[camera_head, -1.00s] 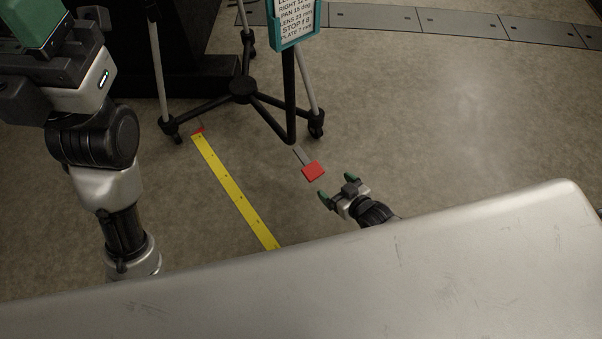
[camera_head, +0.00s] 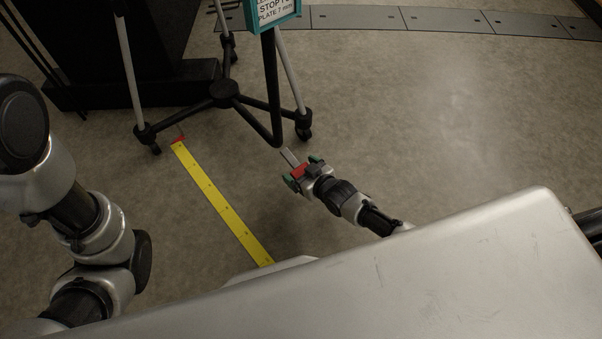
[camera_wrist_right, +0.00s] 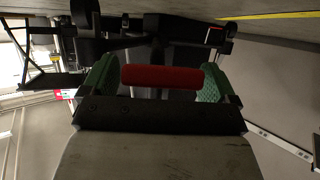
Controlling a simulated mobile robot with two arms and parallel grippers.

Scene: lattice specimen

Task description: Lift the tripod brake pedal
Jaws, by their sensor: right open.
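The tripod (camera_head: 226,90) stands on dark spread legs with casters. Its brake pedal, a red pad (camera_head: 300,170) on a grey lever (camera_head: 290,157), sticks out low from the right leg. My right gripper (camera_head: 303,172) is open at the pedal, with green fingertips on either side of the red pad. In the right wrist view the red pad (camera_wrist_right: 162,77) shows as a horizontal bar between the green fingers (camera_wrist_right: 158,84). Whether they touch it, I cannot tell. My left arm is at the left edge, with its gripper out of the picture.
A yellow measuring strip (camera_head: 222,204) with a red end lies on the floor left of the pedal. A teal-framed sign (camera_head: 272,10) hangs on the tripod. A dark block (camera_head: 125,50) stands behind. Floor to the right is clear.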

